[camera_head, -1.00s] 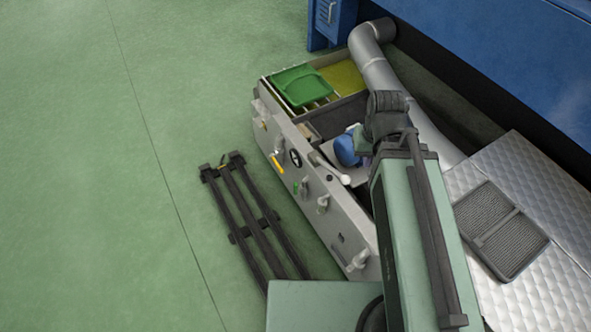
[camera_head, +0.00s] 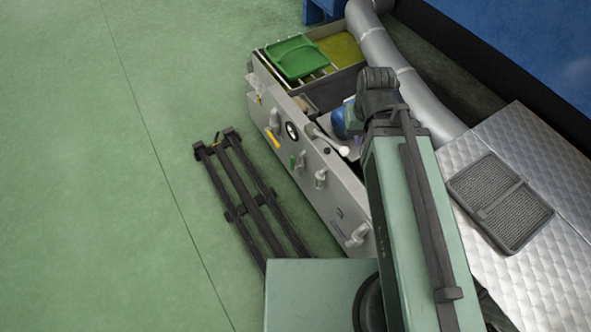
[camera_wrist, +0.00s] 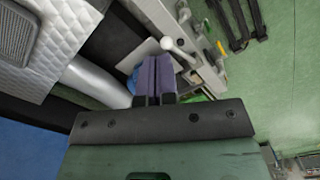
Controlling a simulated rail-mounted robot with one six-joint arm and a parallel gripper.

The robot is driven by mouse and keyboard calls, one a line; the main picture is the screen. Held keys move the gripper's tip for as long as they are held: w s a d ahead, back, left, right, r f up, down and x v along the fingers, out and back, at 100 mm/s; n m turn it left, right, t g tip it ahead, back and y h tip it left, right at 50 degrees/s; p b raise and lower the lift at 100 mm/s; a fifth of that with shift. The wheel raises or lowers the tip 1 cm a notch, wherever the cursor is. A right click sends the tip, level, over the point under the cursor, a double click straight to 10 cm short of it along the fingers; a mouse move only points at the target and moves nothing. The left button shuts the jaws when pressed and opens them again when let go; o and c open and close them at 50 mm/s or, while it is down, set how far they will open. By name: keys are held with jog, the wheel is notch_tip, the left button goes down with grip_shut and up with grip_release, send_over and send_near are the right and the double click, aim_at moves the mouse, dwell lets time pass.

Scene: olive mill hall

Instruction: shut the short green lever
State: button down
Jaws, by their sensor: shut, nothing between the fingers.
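The short green lever (camera_head: 292,161) is a small green handle on the grey side panel of the machine, between a yellow lever (camera_head: 273,138) and a grey valve (camera_head: 302,162). In the wrist view the green lever (camera_wrist: 206,26) shows small at the upper right, near the yellow lever (camera_wrist: 221,48). My gripper (camera_wrist: 155,60) has purple fingers, shut and empty, apart from the green lever and to its lower left in that view. In the head view my fingers are hidden behind my arm.
A long lever with a white ball (camera_wrist: 167,43) sticks out close to my fingers. A blue rounded thing (camera_head: 339,122) sits in the machine's trough. Black rails (camera_head: 247,190) lie on the open green floor. A silver duct (camera_head: 380,50) and quilted cover (camera_head: 480,165) are at the right.

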jog(key=w+a+f+b, duration=0.1)
jog(key=a+f+b, duration=0.1)
jog(key=f+b, duration=0.7)
jog(key=w+a+f+b, duration=0.1)
jog(key=a+f+b, duration=0.1)
jog(key=f+b, duration=0.65)
jog(key=m+t+y+b, duration=0.3)
jog(key=m+t+b, duration=0.3)
jog(key=b, duration=1.2)
send_near(292, 165)
notch_tip(292, 165, up, 2)
jog(key=s+d+n, duration=0.1)
jog(key=s+d, duration=0.1)
jog(key=shift+d+r+t, duration=0.1)
jog(key=shift+r+t, duration=0.2)
jog(key=shift+t, duration=0.1)
jog(key=b+x, duration=0.8)
jog(key=x, duration=0.2)
jog(key=shift+d+f, duration=0.15)
jog(key=shift+f, duration=0.05)
jog(key=shift+r, duration=0.15)
